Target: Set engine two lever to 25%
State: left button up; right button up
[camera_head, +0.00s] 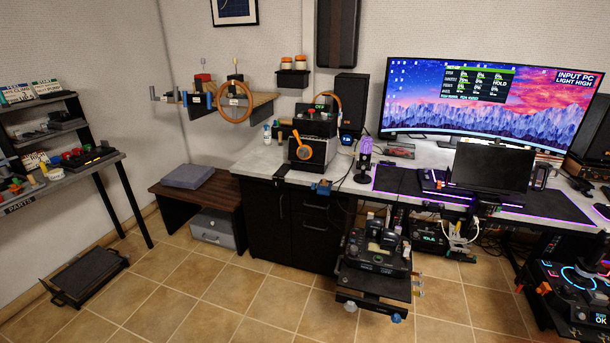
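A dark control unit (378,252) with several short levers or knobs on top stands on a low stand in the lower middle. It may hold the engine levers, but the engine two lever is too small to pick out and its setting cannot be read. The wide curved monitor (420,110) at upper right shows a small dark panel (475,84) with green percent figures and the word HOLD. The figures are too small to match to a lever. Neither of my grippers shows in this view.
A parts shelf (60,190) is at far left, another console (575,290) at lower right. Tiled floor (210,295) is free at centre left.

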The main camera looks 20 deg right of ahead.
aim_at(390, 239)
jog(key=k+l+z, duration=0.15)
jog(key=z, duration=1.1)
